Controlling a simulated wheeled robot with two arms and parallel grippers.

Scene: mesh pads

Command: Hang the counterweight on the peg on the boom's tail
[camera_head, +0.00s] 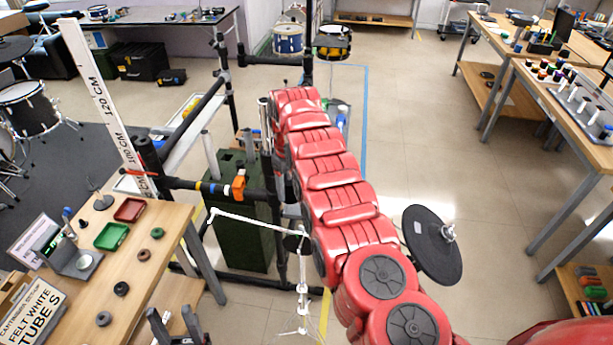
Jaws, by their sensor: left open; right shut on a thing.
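A white cymbal stand (303,290) stands on the floor at the centre. Its thin white boom (250,219) runs left to the tail end, which bends downward; the peg is too small to make out. A black cymbal (432,246) shows on the far side of my red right arm (338,190), which hides the boom's middle. A dark rounded thing (292,243) is beside the stand's top; I cannot tell whether it is the counterweight. My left gripper (176,325) is open and empty at the bottom edge. My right gripper is hidden behind its own arm.
A black pipe frame (220,189) with an orange clamp (238,187) stands behind the boom, near a dark green bin (236,255). A wooden table (160,262) with a green tray (112,236) and red tray (130,209) is left. Open floor lies right of my arm.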

